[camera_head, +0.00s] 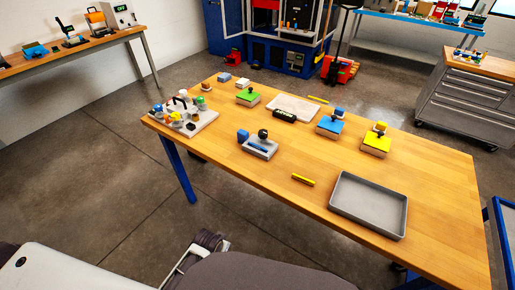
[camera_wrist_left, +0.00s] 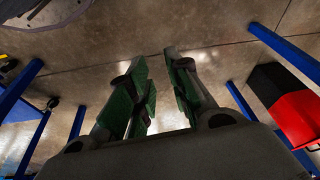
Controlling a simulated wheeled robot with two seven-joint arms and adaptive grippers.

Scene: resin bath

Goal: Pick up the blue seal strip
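My right gripper is not in view.
A board with small jars (camera_head: 184,112) is at the left end.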

